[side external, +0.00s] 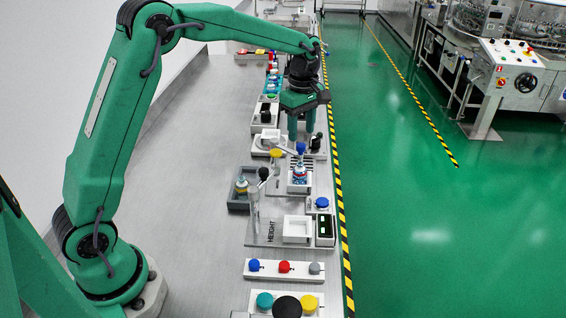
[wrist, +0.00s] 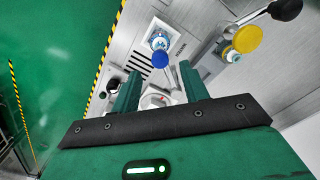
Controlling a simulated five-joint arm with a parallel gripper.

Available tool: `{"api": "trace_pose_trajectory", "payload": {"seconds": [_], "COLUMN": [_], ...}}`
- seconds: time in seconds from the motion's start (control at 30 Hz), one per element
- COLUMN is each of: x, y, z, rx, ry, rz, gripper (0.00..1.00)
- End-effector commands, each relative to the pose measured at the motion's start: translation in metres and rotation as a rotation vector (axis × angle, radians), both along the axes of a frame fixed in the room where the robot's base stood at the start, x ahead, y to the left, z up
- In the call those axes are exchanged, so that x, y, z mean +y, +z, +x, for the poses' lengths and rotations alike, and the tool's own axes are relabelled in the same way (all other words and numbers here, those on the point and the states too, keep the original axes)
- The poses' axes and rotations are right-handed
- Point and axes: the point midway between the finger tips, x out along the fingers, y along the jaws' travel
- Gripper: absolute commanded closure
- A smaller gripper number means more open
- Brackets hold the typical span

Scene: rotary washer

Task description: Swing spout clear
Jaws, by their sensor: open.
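My gripper (side external: 301,138) is open, its two green fingers pointing down over the far half of the row of fixtures. In the wrist view its fingers (wrist: 160,82) stand apart, with a pale round part (wrist: 157,99) showing between and below them. I cannot tell whether they touch it. No part is plainly recognisable as the spout. A blue knob (side external: 300,147) stands over a small white and blue bottle (side external: 299,172), just nearer the camera than the fingers; the knob also shows in the wrist view (wrist: 160,59). A yellow knob (side external: 277,153) is close by, left of it.
A black ball-ended lever (side external: 263,173) rises near a dark grey tray (side external: 238,204). A white square holder (side external: 297,229) and a panel with blue, red and grey buttons (side external: 285,268) lie nearer the camera. The grey bench (side external: 180,180) is clear to the left.

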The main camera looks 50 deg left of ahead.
Motion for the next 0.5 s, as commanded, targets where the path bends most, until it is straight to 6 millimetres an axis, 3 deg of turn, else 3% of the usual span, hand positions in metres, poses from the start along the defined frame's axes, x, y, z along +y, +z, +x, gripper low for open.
{"api": "trace_pose_trajectory", "payload": {"seconds": [0.23,0.5], "x": [0.000,0.000], "y": [-0.029,-0.039], "z": [0.000,0.000], "rx": [0.002,-0.001], "ry": [0.000,0.000], "rz": [0.000,0.000], "gripper": [0.55,0.55]}}
